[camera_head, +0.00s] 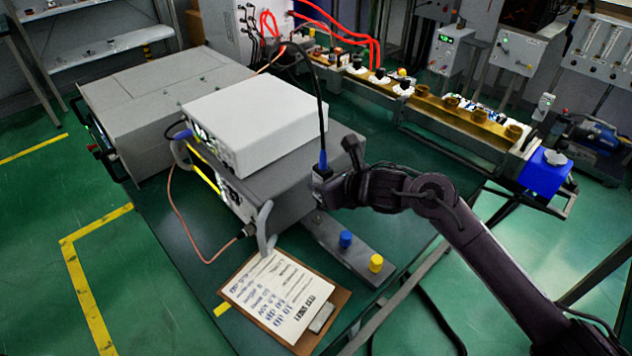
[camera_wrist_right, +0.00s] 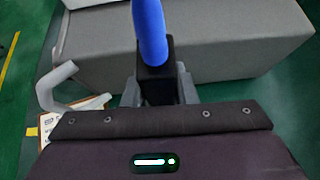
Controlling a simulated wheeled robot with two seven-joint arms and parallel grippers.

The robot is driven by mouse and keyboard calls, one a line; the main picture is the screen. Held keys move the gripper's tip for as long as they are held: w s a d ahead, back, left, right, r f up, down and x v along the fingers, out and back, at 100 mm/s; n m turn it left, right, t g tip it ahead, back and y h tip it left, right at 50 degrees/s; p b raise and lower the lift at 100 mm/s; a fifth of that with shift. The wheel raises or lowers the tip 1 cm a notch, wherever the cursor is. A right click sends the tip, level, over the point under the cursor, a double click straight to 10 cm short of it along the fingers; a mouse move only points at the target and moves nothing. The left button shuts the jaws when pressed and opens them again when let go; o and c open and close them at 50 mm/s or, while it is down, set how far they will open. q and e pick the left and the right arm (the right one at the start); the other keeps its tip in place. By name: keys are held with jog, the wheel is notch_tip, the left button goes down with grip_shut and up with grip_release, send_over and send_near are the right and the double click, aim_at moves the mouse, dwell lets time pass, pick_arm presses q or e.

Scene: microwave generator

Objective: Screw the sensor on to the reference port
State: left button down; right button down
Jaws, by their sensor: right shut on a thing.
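My right gripper (camera_head: 322,186) is shut on the sensor, a black block with a blue top (camera_head: 322,162) and a black cable rising from it. It is held upright beside the grey lower instrument (camera_head: 285,190), near its front right corner. In the right wrist view the grey fingers of the gripper (camera_wrist_right: 158,90) clasp the black body, and the blue part (camera_wrist_right: 150,30) stands above it. I cannot pick out the reference port; the instrument's front is seen at a steep angle. My left gripper is not in view.
A white instrument (camera_head: 260,115) sits on the grey one. A grey bar with a blue cap (camera_head: 345,239) and a yellow cap (camera_head: 376,263) lies below the gripper. A clipboard (camera_head: 285,300) lies at the table's front. A copper cable (camera_head: 180,220) loops at left.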

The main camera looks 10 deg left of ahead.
jog(key=s+d+r+m+t+h, duration=0.1)
jog(key=s+d+r+m+h, duration=0.1)
jog(key=d, duration=0.8)
jog(key=s+d+r+m+t+h, duration=0.2)
jog(key=s+d+m+h, duration=0.2)
jog(key=d, duration=0.6)
jog(key=s+d+r+m+t+h, duration=0.1)
jog(key=s+d+r+m+h, duration=0.2)
jog(key=d, duration=0.7)
jog(key=shift+d+m+t, duration=0.25)
jog(key=shift+m+t, duration=0.05)
jog(key=shift+m, duration=0.5)
jog(key=shift+a, duration=0.15)
